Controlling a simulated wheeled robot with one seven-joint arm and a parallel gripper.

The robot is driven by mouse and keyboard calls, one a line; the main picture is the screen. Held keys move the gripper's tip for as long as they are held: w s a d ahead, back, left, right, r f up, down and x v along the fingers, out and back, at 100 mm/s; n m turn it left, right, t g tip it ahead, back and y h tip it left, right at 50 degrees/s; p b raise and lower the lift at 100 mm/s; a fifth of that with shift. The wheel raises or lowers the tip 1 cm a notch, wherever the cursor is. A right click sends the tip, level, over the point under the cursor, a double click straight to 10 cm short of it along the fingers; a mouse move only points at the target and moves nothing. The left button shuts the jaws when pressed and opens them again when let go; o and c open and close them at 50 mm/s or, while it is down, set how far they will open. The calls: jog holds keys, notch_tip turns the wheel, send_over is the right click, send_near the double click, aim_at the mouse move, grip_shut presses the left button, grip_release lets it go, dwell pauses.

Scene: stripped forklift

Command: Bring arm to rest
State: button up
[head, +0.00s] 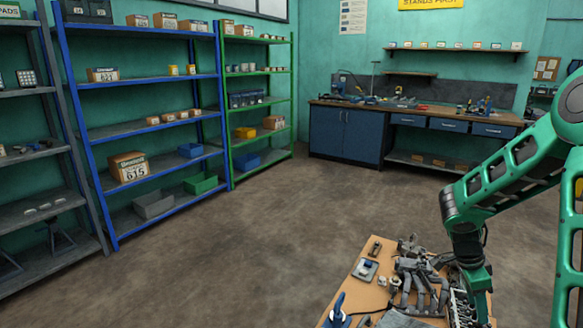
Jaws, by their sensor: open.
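My green and black arm comes in from the right edge and bends at a large joint, with its wrist pointing down over the right side of a wooden bench top. My gripper (477,296) is at the low end of the arm, near the bottom edge of the head view, beside a grey metal part with a row of openings. The gripper is open, and I see nothing held in it. Its fingertips are hard to make out, so I cannot tell whether they touch anything.
The wooden bench top (377,247) holds grey metal parts (417,280), a small block (365,268) and a blue-handled tool (337,312). Blue shelving (150,79) and green shelving (258,74) stand left. A blue workbench (345,134) stands at the back. The floor between is clear.

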jog(key=s+a+r+n+y, duration=0.1)
jog(key=s+a+r+n, duration=0.2)
jog(key=s+r+n, duration=0.7)
jog(key=s+a+r+n+y, duration=0.1)
jog(key=s+a+r, duration=0.1)
jog(key=s, duration=0.3)
jog(key=s+a+r+n+y, duration=0.1)
jog(key=s+a+r, duration=0.1)
jog(key=s, duration=0.3)
jog(key=s+a+r+n+t+y, duration=0.1)
jog(key=s+a+r+n, duration=0.1)
jog(key=s, duration=0.4)
jog(key=shift+a+r, duration=0.6)
jog(key=shift+a, duration=0.15)
